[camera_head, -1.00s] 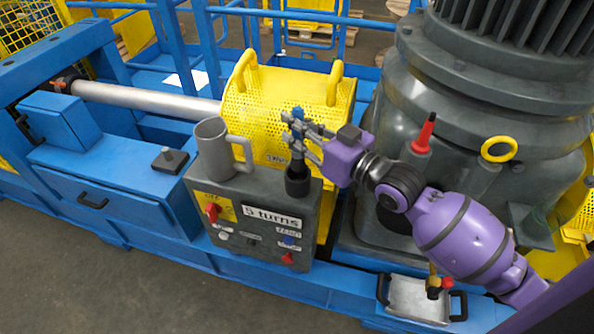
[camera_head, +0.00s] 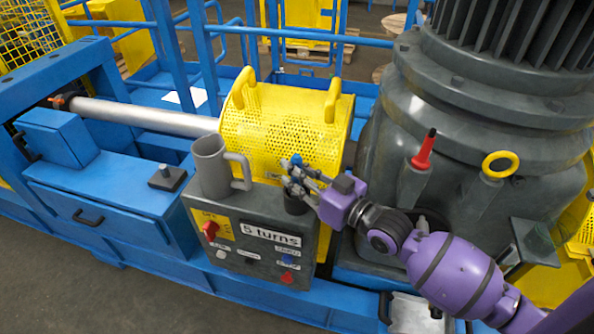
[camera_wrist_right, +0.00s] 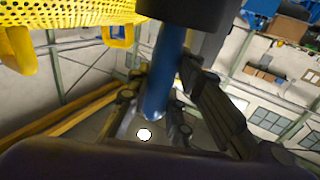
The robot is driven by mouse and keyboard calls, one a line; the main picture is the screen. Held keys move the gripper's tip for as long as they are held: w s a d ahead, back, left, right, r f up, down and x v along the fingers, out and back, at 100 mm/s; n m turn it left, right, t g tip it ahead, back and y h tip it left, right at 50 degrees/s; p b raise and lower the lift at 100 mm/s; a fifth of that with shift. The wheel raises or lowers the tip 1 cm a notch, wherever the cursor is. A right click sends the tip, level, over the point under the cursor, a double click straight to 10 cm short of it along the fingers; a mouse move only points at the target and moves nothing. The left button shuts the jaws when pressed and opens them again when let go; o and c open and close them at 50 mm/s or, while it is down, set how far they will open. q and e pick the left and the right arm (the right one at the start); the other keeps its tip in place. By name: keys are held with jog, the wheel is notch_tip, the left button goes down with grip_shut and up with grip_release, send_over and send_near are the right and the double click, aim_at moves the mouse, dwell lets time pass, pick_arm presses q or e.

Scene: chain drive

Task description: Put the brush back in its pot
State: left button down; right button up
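The brush (camera_head: 296,160) stands upright, and its blue handle end shows just above my right gripper (camera_head: 297,183). The gripper is shut on the brush. The brush's lower part is down in the dark round pot (camera_head: 295,204) on top of the grey control box, so its bristles are hidden. In the right wrist view the blue handle (camera_wrist_right: 166,75) runs between the two fingers (camera_wrist_right: 160,95), with a dark cylinder (camera_wrist_right: 190,10) close beyond their tips. My left gripper is not in view.
A grey mug (camera_head: 211,168) stands left of the pot on the control box (camera_head: 240,215). A yellow perforated guard (camera_head: 285,125) is right behind. A large grey motor housing (camera_head: 475,150) is at the right. A metal tray (camera_head: 412,315) lies at the bottom right.

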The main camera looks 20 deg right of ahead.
jog(key=o, duration=0.4)
jog(key=shift+r, duration=0.3)
jog(key=b+v, duration=0.1)
jog(key=v, duration=1)
jog(key=s+d+f+m+g+h, duration=0.1)
jog(key=s+f+m+h, duration=0.1)
jog(key=s+f, duration=0.45)
jog(key=s+d+f+m+g+h, duration=0.1)
jog(key=s+f+h, duration=0.2)
jog(key=f, duration=0.7)
jog(key=s+a+f+m+g+h, duration=0.1)
jog(key=s+f+g+h, duration=0.1)
jog(key=s+f, duration=0.6)
jog(key=s+a+f+m+g+h, duration=0.1)
jog(key=s+a+f+g, duration=0.1)
jog(key=s+f, duration=0.6)
jog(key=shift+s+a+f+g+h, duration=0.2)
jog(key=shift+s+g+h, duration=0.2)
jog(key=shift+s+g, duration=0.65)
